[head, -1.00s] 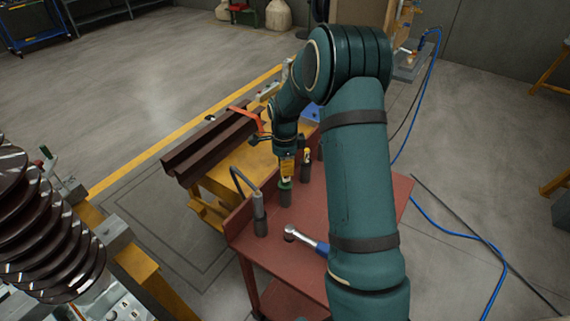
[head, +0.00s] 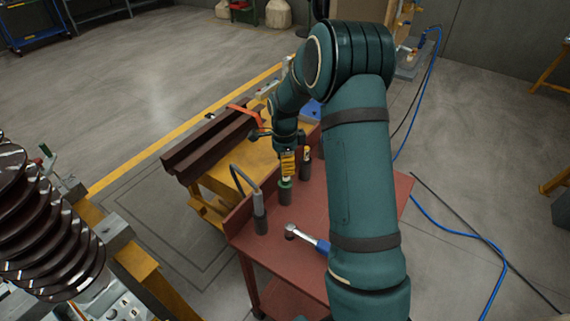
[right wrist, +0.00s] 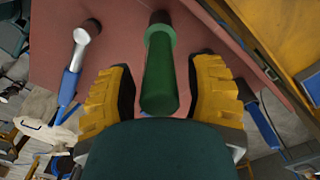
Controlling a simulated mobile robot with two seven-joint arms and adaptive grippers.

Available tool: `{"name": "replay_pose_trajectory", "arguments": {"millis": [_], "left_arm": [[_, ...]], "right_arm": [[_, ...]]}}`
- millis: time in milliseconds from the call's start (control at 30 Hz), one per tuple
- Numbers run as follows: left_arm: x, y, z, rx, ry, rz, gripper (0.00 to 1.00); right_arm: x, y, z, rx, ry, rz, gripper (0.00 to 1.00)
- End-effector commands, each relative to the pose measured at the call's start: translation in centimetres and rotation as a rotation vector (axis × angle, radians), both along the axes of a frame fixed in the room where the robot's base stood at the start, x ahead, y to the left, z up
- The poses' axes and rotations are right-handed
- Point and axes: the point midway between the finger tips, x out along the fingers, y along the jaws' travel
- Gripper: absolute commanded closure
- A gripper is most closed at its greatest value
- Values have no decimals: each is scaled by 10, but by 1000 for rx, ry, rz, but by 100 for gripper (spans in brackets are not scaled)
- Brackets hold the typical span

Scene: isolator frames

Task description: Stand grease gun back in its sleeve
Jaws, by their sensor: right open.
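A green cylindrical tool (right wrist: 160,75) lies between the fingers of my right gripper (right wrist: 165,92) in the right wrist view. The fingers are open, with gaps on both sides of it. In the head view my right gripper (head: 287,176) points down over the tool's dark sleeve (head: 285,194) on the red cart; the tool appears upright there. A grey tool with a curved black hose (head: 259,208) stands upright to its left, near the cart's edge. I cannot tell for sure which of these two is the grease gun. My left gripper is out of view.
A blue-handled ratchet (head: 308,239) lies on the red cart (head: 300,264) in front of the sleeve. A yellow-topped tool (head: 305,164) stands just behind. Brown steel sections (head: 210,147) lie beyond the cart's raised edge. The cart's front is mostly clear.

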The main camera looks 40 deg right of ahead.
Motion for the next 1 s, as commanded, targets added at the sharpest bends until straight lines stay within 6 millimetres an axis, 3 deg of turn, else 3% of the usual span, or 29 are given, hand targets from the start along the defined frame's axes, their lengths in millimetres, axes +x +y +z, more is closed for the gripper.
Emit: {"name": "replay_pose_trajectory", "arguments": {"millis": [300,500,700,1000], "left_arm": [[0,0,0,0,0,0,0],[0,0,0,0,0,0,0],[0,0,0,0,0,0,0],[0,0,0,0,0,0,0]], "right_arm": [[2,1,64,-1,-6,1,48],[2,1,96,-1,-5,1,48],[2,1,109,-1,-3,1,48],[1,1,110,0,-2,0,48]]}}
